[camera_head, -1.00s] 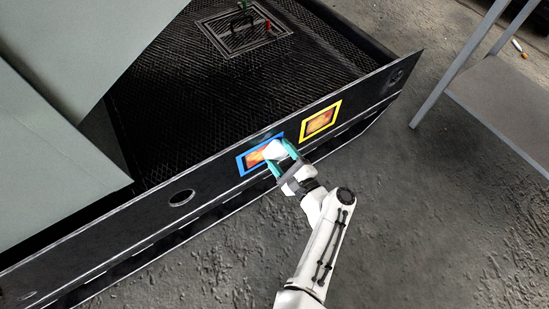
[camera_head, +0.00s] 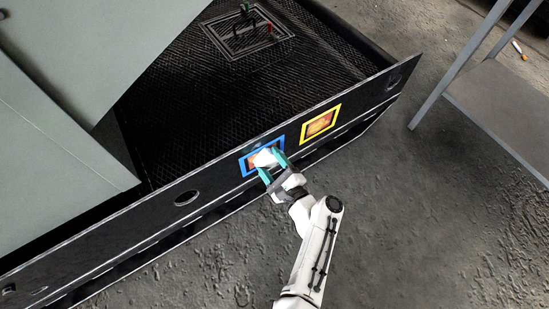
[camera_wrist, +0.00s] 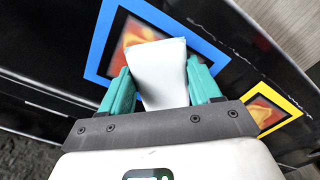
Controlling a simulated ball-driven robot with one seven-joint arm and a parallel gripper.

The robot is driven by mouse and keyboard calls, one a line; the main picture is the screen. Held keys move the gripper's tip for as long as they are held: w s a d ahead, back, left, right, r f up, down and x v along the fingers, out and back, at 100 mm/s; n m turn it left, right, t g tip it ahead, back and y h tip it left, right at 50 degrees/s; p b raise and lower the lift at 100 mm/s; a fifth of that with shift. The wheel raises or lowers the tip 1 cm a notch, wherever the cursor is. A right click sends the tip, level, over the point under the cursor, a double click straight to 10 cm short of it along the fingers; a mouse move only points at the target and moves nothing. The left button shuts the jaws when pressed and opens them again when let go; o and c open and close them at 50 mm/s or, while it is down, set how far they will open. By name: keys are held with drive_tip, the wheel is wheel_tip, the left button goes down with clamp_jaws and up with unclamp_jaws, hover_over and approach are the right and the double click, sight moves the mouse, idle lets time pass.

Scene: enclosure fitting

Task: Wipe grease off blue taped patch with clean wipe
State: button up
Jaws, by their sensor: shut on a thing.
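The blue taped patch (camera_head: 244,170) is on the black side panel of the enclosure, with orange-brown grease inside its blue frame. It also shows in the wrist view (camera_wrist: 98,48). My gripper (camera_head: 271,168), with teal fingers, is shut on a white wipe (camera_head: 264,157), which covers part of the patch. In the wrist view the wipe (camera_wrist: 158,75) sticks out between the fingers over the lower middle of the patch. Grease shows at its upper left. Whether the wipe touches the panel is hard to tell.
A yellow taped patch (camera_head: 320,123) with similar orange marks is to the right on the same panel. A round hole (camera_head: 186,197) is to the left. A grey shelf (camera_head: 500,105) stands at the right. The floor before the panel is clear.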

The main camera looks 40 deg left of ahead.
drive_tip(key=shift+s+a+r+p, duration=0.1)
drive_tip(key=shift+s+a+p, duration=0.25)
drive_tip(key=shift+s+p, duration=0.35)
drive_tip(key=shift+s+a+p, duration=0.35)
drive_tip(key=shift+s, duration=0.6)
drive_tip(key=shift+s+a+r+p, duration=0.1)
drive_tip(key=shift+s+a+p, duration=0.25)
drive_tip(key=shift+s+p, duration=0.35)
drive_tip(key=shift+s+a+f, duration=0.15)
drive_tip(key=shift+s, duration=0.4)
drive_tip(key=p, duration=0.4)
approach(246, 164)
drive_tip(key=shift+a+f, duration=0.15)
drive_tip(key=shift+f, duration=0.05)
